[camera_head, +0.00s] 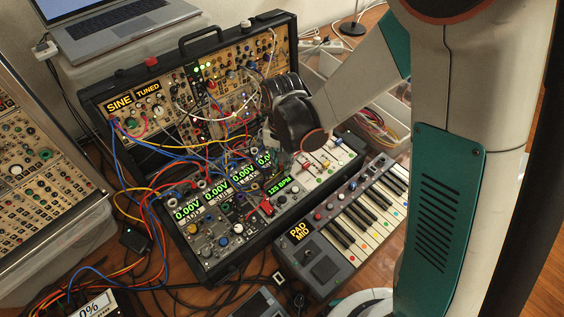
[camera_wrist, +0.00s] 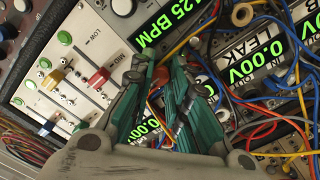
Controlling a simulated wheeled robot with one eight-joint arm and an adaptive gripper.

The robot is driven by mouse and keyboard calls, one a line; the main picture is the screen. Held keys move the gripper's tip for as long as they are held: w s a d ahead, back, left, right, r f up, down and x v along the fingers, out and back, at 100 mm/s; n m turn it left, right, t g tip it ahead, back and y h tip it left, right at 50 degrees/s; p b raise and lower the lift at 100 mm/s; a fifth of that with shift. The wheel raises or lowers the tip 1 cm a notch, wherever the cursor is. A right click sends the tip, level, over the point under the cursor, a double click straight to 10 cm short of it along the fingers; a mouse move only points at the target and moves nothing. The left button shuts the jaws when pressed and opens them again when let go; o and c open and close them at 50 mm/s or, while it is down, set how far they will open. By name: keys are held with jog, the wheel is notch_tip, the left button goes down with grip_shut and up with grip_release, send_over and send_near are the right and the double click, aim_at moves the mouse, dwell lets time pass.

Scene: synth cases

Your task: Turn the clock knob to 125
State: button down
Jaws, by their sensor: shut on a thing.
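The clock display (camera_head: 279,186) glows green and reads 125 BPM on the lower synth case. It also shows, tilted, at the top of the wrist view (camera_wrist: 178,22). My gripper (camera_wrist: 160,68) has its green fingers brought in just below this display, against the panel. The clock knob itself is mostly hidden by the fingertips, so I cannot see its pointer. In the head view my gripper (camera_head: 274,154) comes down over the middle of the lower case, and its fingertips are hard to make out.
Patch cables (camera_wrist: 272,105) crowd the right of the wrist view. Sliders with coloured caps (camera_wrist: 98,79) stand at the left. A small keyboard labelled PAD MID (camera_head: 345,235) lies in front of the case, and a laptop (camera_head: 115,20) stands behind.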

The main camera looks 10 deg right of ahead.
aim_at(282, 166)
jog(key=c, duration=1.8)
grip_release()
jog(key=shift+r, duration=0.15)
notch_tip(282, 166, up, 12)
jog(key=shift+f, duration=0.1)
jog(key=shift+s, duration=0.1)
jog(key=s+d+r+n+t, duration=0.1)
jog(key=s+d+r+t, duration=0.1)
jog(key=s+d+r, duration=0.1)
jog(key=s+d+r+n+t, duration=0.1)
jog(key=s+d+r+t, duration=0.1)
jog(key=s+d, duration=0.3)
jog(key=s+d+r+n+t, duration=0.1)
jog(key=s+d+r+t, duration=0.2)
jog(key=d, duration=0.3)
jog(key=shift+s+d+r+n, duration=0.15)
jog(key=shift+s+r+n, duration=0.3)
jog(key=shift+s, duration=0.45)
